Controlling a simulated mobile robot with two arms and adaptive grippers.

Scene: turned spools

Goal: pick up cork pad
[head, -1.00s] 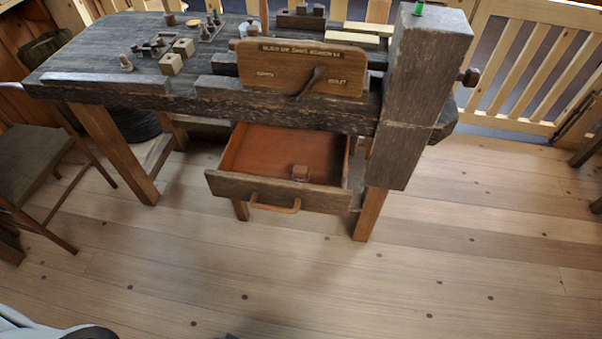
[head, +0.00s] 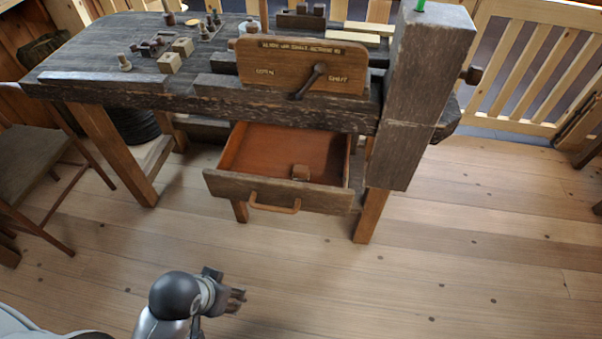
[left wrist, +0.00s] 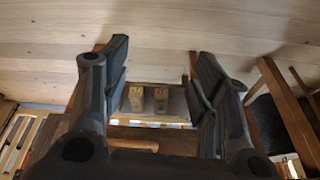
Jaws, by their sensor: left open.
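My left gripper (head: 238,298) is low in the foreground, in front of and below the drawer, well apart from the block. In the left wrist view my left gripper (left wrist: 160,90) has its fingers wide apart. Two small tan wooden pieces (left wrist: 160,98) show beyond the gap; I cannot tell what they belong to. My right gripper is not in view.
The dark workbench (head: 120,58) carries several blocks and spools. A wooden board (head: 302,66) with a lever stands above the drawer. A thick grey post (head: 425,90) rises right of the drawer. A chair (head: 35,165) stands at the left. The floor before the drawer is clear.

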